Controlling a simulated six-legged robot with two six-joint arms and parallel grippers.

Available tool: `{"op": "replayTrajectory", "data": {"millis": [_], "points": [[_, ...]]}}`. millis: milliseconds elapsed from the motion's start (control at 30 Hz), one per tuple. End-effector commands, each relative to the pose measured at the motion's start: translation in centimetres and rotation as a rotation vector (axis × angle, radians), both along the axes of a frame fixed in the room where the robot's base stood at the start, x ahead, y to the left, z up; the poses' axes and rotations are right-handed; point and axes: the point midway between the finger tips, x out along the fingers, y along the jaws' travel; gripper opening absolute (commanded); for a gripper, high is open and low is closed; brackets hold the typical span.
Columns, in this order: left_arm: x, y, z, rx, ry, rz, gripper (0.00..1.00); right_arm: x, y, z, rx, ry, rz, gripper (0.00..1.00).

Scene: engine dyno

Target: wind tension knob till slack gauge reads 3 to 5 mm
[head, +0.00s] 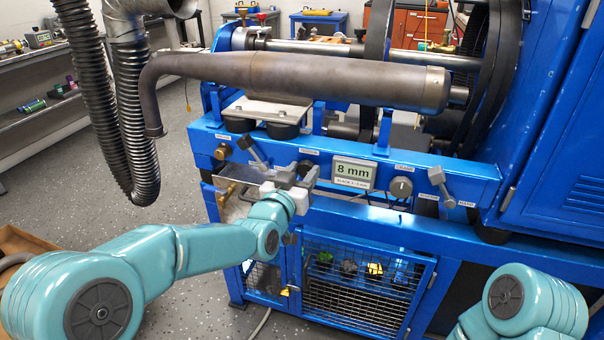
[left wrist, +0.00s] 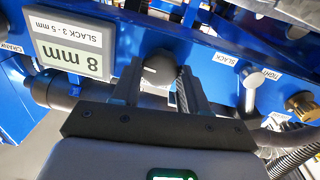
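The digital slack gauge (head: 354,172) on the blue rail reads 8 mm. It also shows upside down in the left wrist view (left wrist: 72,50), with its "SLACK 3-5 mm" label. The round tension knob (left wrist: 158,72) sits on the rail left of the gauge in the head view, mostly hidden there by my left gripper (head: 303,172). In the left wrist view my left gripper (left wrist: 160,82) has one finger on each side of the knob, close against it, and looks shut on it. My right gripper is out of view; only my right arm shows at lower right.
The crank knob (head: 401,187) and a lever (head: 440,184) are right of the gauge. A slack lever (head: 254,152) and a brass knob (head: 222,151) are to the left. A grey exhaust pipe (head: 300,77) runs above the rail; a mesh cage (head: 355,295) lies below.

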Motion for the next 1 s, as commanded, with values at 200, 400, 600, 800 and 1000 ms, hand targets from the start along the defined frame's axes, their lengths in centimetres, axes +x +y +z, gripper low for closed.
{"op": "replayTrajectory", "data": {"millis": [200, 400, 600, 800, 1000], "points": [[-0.04, -0.04, -0.04, 0.016, -0.005, -0.001, 0.13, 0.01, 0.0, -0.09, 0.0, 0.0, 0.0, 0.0], [-0.05, -0.09, -0.07, 0.091, -0.029, -0.002, 0.13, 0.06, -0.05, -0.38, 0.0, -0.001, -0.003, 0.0], [-0.07, -0.17, -0.09, 0.235, -0.075, -0.002, 0.13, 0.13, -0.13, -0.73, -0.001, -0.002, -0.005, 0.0], [-0.09, -0.25, -0.01, 0.416, -0.133, -0.002, 0.13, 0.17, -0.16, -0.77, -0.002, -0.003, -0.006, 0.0], [-0.12, -0.31, 0.06, 0.596, -0.191, -0.004, 0.13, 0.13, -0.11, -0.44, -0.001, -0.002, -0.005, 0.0]]}}
